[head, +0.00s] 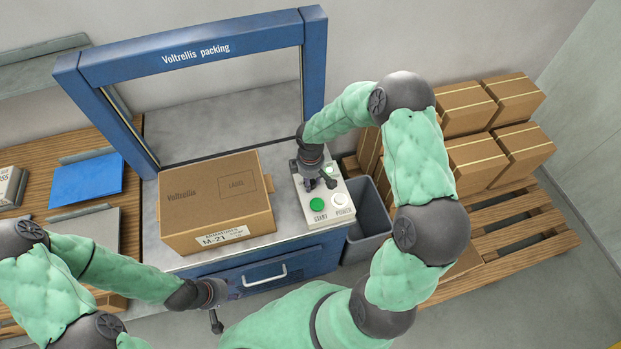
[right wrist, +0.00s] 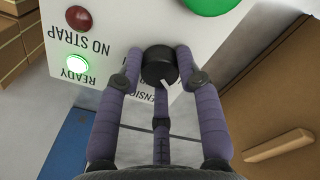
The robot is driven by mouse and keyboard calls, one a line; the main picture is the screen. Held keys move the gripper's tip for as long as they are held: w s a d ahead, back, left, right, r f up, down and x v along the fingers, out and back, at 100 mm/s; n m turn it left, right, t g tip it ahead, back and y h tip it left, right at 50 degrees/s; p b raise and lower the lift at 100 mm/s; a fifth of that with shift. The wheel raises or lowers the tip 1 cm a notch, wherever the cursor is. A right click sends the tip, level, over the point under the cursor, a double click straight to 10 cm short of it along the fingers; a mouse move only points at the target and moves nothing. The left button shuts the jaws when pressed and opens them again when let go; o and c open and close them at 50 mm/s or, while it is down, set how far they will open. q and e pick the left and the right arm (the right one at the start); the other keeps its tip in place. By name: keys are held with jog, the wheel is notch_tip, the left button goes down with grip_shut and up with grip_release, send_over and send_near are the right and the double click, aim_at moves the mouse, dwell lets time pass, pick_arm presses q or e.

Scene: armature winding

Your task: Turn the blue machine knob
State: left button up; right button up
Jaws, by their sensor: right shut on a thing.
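The blue machine (head: 192,48) has a frame marked "Voltrellis packing" and a white control panel (head: 325,219) on its right side. In the right wrist view a black knob (right wrist: 158,64) with a white pointer line sits on that panel. My right gripper (right wrist: 158,70) has its fingers around the knob and is shut on it. It also shows in the head view (head: 318,182) over the panel, hiding the knob there. My left gripper (head: 216,318) hangs low before the machine's front; its fingers are too small to read.
A cardboard box (head: 215,200) lies on the machine's table beside the panel. A green START button (head: 317,204) and a white POWER button (head: 339,200) are close to my right gripper. The READY lamp (right wrist: 76,64) glows green; a red lamp (right wrist: 79,18) looks dark. A grey bin (head: 371,215) stands right.

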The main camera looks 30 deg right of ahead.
aim_at(311, 182)
jog(key=shift+n+p, duration=0.35)
jog(key=shift+n, duration=0.75)
jog(key=o, duration=1.1)
jog(key=shift+o, duration=0.2)
jog(key=shift+r, duration=0.1)
jog(key=shift+w+r, duration=0.1)
jog(key=shift+r, duration=0.3)
notch_tip(311, 182, up, 11)
jog(key=shift+f, duration=0.1)
